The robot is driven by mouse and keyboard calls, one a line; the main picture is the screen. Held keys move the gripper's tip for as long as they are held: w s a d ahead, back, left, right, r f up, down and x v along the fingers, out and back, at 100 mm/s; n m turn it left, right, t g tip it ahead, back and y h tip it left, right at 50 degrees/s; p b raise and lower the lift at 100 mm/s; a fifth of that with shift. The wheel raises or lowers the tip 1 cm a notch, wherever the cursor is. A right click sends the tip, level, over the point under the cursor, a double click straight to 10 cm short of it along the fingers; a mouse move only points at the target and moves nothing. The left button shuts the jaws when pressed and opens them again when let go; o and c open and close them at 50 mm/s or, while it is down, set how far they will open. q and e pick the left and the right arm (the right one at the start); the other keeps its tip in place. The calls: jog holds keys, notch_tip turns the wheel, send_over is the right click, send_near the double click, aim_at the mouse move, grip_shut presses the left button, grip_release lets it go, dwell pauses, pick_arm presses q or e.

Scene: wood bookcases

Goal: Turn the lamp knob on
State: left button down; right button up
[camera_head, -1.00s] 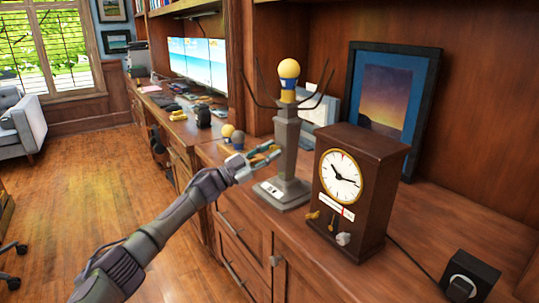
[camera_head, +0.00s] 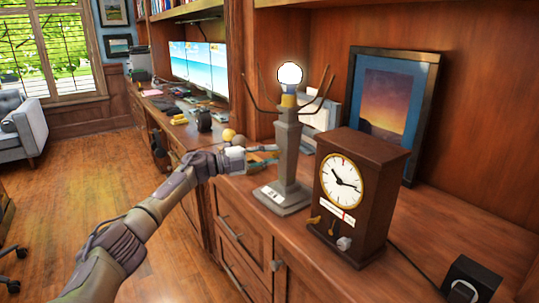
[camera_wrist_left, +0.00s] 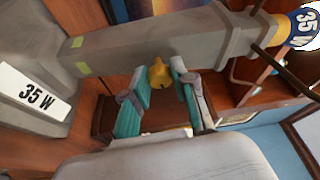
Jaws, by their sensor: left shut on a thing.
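The grey lamp (camera_head: 287,150) stands upright on the wood counter, and its bulb (camera_head: 290,74) glows white. In the left wrist view the lamp's grey stem (camera_wrist_left: 140,38) crosses the upper part. A small yellow knob (camera_wrist_left: 158,75) sticks out from the stem there. My left gripper (camera_head: 275,156) is at the left side of the stem. In the left wrist view its teal-padded fingers are around the knob, shut on it. In the head view the knob is too small or hidden to make out. My right gripper is not in view.
A brown clock (camera_head: 362,195) stands close to the right of the lamp. A framed picture (camera_head: 390,115) leans at the back wall. A black box (camera_head: 470,278) lies at the counter's right end.

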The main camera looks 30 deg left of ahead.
pick_arm(q)
jog(key=shift+m+g+y, duration=0.3)
jog(key=shift+m, duration=0.7)
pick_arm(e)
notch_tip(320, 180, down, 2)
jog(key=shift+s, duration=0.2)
pick_arm(q)
jog(key=c, duration=1)
grip_release()
jog(key=shift+o, duration=0.3)
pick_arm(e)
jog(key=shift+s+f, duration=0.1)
pick_arm(q)
jog(key=shift+s, duration=0.1)
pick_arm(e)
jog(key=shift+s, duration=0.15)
pick_arm(q)
jog(key=v, duration=1.2)
